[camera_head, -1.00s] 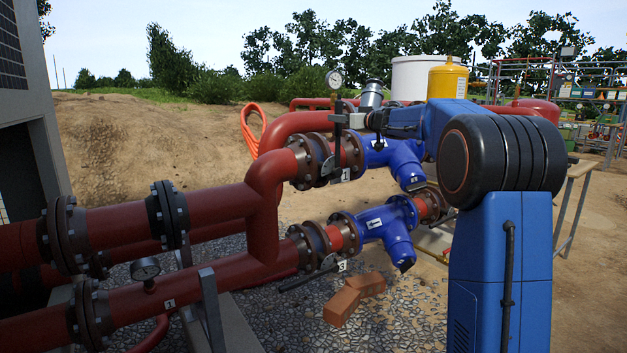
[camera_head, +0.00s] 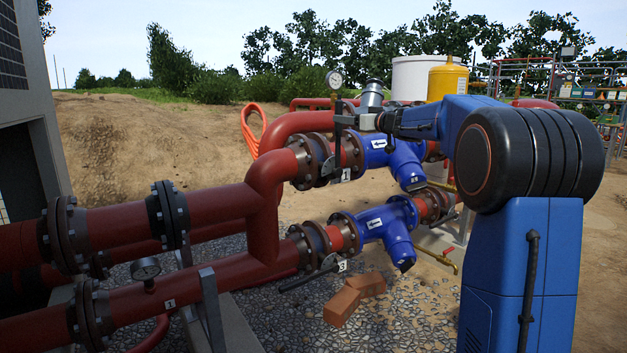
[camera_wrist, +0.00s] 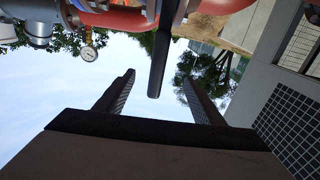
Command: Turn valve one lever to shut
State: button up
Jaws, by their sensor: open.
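The valve one lever (camera_wrist: 159,60) is a dark, flat bar in the wrist view. It stands in the gap between my two fingers, with sky showing on both sides. In the head view the lever (camera_head: 337,152) stands roughly upright beside the valve's flanges, next to the white "1" tag (camera_head: 346,174). My gripper (camera_head: 345,118) is at its upper end there, and its fingers are small and hard to make out. In the wrist view my gripper (camera_wrist: 157,78) is open, its fingers apart around the lever's end. I cannot see any contact.
A pressure gauge (camera_head: 334,80) stands just above my gripper. Bricks (camera_head: 345,300) lie on the gravel.

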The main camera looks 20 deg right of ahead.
jog(key=shift+v, duration=1.15)
